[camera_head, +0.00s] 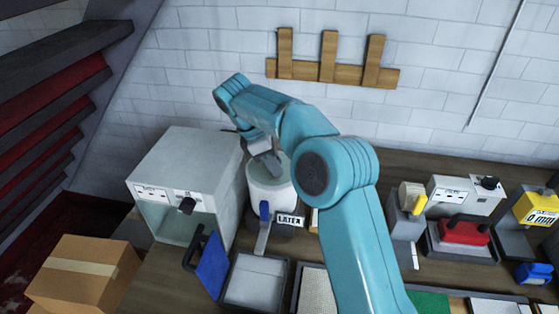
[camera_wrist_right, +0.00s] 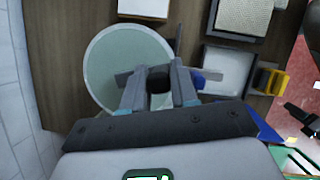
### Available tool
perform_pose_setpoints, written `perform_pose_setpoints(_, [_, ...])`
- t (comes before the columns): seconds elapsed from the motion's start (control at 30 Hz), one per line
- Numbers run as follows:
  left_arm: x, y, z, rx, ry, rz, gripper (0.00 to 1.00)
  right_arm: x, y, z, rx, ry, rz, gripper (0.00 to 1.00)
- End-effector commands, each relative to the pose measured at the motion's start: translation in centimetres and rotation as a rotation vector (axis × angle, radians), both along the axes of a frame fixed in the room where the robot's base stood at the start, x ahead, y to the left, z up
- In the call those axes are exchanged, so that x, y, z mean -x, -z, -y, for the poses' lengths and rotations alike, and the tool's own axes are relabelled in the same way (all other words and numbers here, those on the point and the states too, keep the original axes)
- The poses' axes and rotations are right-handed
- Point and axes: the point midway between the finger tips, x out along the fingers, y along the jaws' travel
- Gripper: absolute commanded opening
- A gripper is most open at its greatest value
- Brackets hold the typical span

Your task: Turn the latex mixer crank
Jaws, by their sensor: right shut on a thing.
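The latex mixer (camera_head: 270,195) is a white drum with a pale green top and a label reading LATEX, standing on the bench. A blue-handled lever (camera_head: 264,212) is at its front. My right gripper (camera_head: 268,163) reaches down onto the top of the drum. In the right wrist view the round mixer top (camera_wrist_right: 110,55) lies under my right gripper (camera_wrist_right: 158,88). Its fingers are shut on the dark crank knob (camera_wrist_right: 159,77), which sits by a grey bar over the drum. The crank is mostly hidden by the gripper in the head view. My left gripper is not in view.
A grey open-fronted cabinet (camera_head: 185,165) stands close left of the mixer. A blue panel with a black handle (camera_head: 211,266) and a grey tray (camera_head: 254,281) lie in front. A cardboard box (camera_head: 85,275) is at lower left. A red-handled press (camera_head: 463,235) stands to the right.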

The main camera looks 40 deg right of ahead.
Motion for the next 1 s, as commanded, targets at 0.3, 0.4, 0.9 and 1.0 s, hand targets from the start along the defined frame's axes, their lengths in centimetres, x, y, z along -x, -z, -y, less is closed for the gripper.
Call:
perform_pose_setpoints(0.3, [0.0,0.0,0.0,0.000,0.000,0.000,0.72,-0.8,0.3,-1.0,-0.001,0.239,-0.006,0.00])
perform_pose_setpoints(0.4, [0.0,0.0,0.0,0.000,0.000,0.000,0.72,-1.0,0.3,-1.1,0.000,0.289,-0.006,0.00])
perform_pose_setpoints(0.9, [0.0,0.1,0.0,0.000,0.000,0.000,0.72,-1.4,0.4,-1.5,-0.002,0.385,-0.010,0.00])
perform_pose_setpoints(1.0, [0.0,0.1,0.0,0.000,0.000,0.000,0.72,-1.4,0.4,-1.5,-0.002,0.385,-0.010,0.00])
